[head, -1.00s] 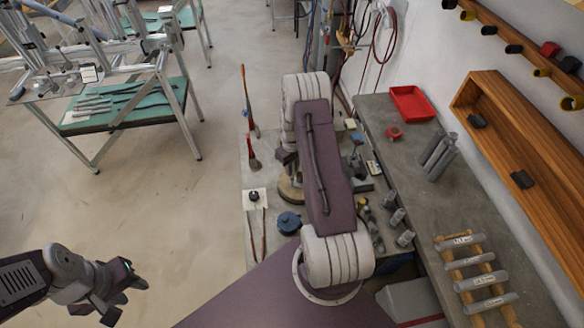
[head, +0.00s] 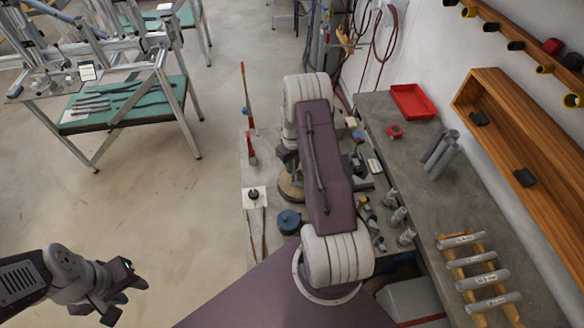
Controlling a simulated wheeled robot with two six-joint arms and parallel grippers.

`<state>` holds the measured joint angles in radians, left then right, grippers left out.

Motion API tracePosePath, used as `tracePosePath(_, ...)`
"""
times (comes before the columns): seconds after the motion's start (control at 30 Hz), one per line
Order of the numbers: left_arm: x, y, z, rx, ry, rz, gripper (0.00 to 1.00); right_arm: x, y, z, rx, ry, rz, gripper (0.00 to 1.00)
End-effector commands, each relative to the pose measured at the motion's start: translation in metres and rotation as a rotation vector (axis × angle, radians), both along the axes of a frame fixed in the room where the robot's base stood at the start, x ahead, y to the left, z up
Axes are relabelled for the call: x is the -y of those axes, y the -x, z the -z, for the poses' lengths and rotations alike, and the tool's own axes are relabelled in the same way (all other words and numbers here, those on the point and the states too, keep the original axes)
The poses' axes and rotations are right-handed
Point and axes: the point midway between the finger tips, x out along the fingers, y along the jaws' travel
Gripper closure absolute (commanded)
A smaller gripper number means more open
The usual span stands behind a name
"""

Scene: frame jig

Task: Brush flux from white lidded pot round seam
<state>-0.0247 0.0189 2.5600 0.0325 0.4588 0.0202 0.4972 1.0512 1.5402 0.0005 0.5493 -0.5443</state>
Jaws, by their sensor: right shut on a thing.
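My left gripper (head: 122,292) is at the lower left over the bare floor, open and empty. My right arm reaches up the middle of the view, over the grey work table (head: 259,228). Its own links hide the right gripper's fingers and whatever is between them. A long, thin orange and blue stick (head: 244,90) shows at the table's far left edge, with a red brush-like piece (head: 251,150) just below it. I cannot make out the white lidded pot or the seam for certain. A white square with a dark knob (head: 254,196) lies on the table's left side.
A round blue pot (head: 289,222) and a wooden disc (head: 290,188) are left of my right arm. The grey bench (head: 400,165) at right bears a red tray (head: 412,101), grey cylinders (head: 440,152) and a rack of labelled tubes (head: 476,262). Open floor lies left.

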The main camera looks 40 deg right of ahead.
Motion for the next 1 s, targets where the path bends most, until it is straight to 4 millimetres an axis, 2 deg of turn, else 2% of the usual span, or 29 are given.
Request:
tracePosePath(0.77,0.000,0.000,0.023,0.000,0.000,0.000,0.64,0.031,-0.023,0.002,0.001,0.001,0.001,1.00)
tracePosePath(1.0,0.000,0.000,0.022,0.000,0.000,0.000,0.64,0.032,-0.023,0.000,-0.001,0.000,0.000,1.00)
